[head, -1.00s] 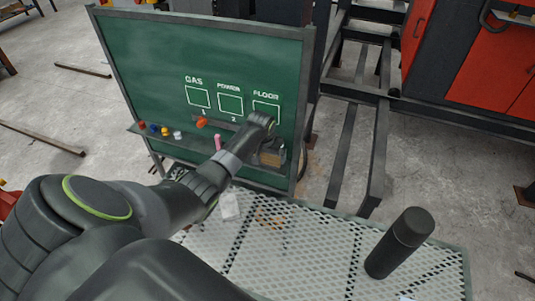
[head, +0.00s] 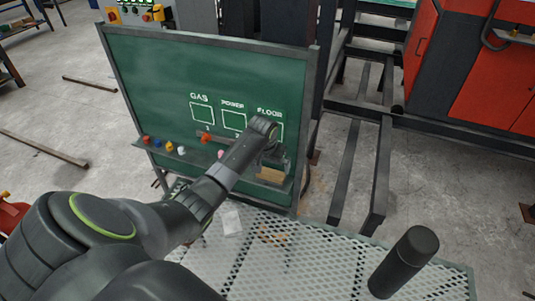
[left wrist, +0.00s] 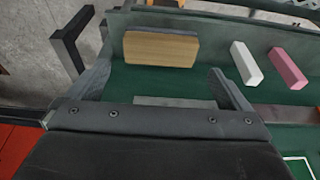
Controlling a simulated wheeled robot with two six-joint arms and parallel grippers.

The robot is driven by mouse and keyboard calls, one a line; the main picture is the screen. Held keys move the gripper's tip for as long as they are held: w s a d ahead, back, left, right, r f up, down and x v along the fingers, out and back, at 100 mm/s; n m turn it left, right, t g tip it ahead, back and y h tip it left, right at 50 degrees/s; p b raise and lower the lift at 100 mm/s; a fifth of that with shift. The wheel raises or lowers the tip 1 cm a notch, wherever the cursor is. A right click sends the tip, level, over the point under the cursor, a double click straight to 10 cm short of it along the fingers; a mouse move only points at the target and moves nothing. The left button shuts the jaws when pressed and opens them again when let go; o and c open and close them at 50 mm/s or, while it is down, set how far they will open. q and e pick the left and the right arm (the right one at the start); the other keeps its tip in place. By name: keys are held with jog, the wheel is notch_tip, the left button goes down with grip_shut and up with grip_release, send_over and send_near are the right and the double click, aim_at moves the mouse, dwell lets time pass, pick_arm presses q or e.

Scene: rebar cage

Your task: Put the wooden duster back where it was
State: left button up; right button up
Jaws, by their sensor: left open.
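The wooden duster (head: 270,175) rests on the ledge of the green chalkboard (head: 150,75), at the ledge's right end below the FLOOR box. In the left wrist view the duster (left wrist: 160,48) shows its tan wooden face and a dark strip along one side. My left gripper (left wrist: 160,72) is open, its two fingers spread to either side of the duster with a gap between them and it. In the head view the left gripper (head: 277,152) is just above the duster, partly hidden by its own wrist. My right gripper is not in view.
A white chalk (left wrist: 246,62) and a pink chalk (left wrist: 288,68) lie beside the duster on the ledge. Several coloured knobs or chalks sit further left. A mesh table (head: 330,255) in front holds a dark cylinder (head: 403,262) and a small white block (head: 231,221).

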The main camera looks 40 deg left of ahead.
pick_arm(q)
jog(key=v, duration=0.6)
jog(key=shift+r, duration=0.25)
jog(key=shift+f, duration=0.1)
